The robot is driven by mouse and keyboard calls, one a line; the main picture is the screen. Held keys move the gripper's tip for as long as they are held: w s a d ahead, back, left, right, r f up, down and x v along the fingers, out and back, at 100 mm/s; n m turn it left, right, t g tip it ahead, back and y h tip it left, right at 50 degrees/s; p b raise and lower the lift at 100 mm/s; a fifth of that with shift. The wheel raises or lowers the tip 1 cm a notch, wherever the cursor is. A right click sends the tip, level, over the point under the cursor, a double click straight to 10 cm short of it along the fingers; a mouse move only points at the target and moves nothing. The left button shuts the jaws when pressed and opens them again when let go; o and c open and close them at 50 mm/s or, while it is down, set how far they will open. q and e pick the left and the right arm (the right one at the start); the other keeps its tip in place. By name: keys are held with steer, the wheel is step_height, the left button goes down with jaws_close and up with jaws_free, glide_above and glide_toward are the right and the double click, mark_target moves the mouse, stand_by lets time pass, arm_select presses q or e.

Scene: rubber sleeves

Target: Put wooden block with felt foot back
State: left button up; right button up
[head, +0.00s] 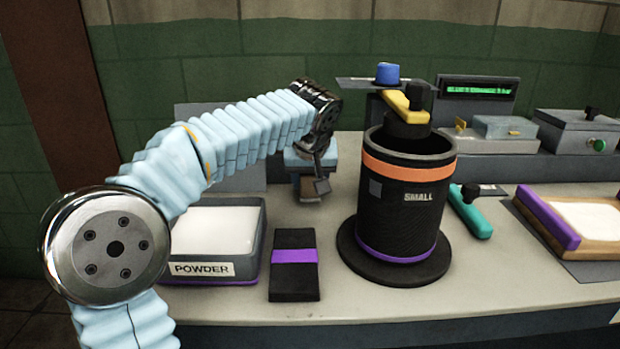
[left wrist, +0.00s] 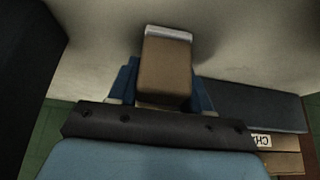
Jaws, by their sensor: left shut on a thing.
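In the left wrist view, the wooden block (left wrist: 166,72) is brown with a pale felt foot (left wrist: 168,33) at its far end. It sits between the blue fingers of my left gripper (left wrist: 160,88), which is shut on it. In the head view, my left gripper (head: 312,180) points down over the bench, behind the powder tray and left of the black cylinder. The block is mostly hidden there by the gripper, and I cannot tell whether its foot touches the bench. My right gripper is not in view.
A powder tray (head: 211,269) and a black block with a purple band (head: 294,275) stand in front. A black cylinder marked SMALL (head: 405,220) stands right, near a teal-handled tool (head: 470,213) and a purple-edged board (head: 548,218). Grey devices (head: 492,142) line the back.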

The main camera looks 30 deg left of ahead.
arm_select(q)
steer(key=o, duration=0.9)
steer(key=shift+o, duration=0.2)
steer(key=shift+r, duration=0.25)
steer(key=p+v, duration=0.1)
steer(key=v, duration=1)
steer(key=shift+s+d+r, duration=0.2)
steer(key=shift+d+r, duration=0.05)
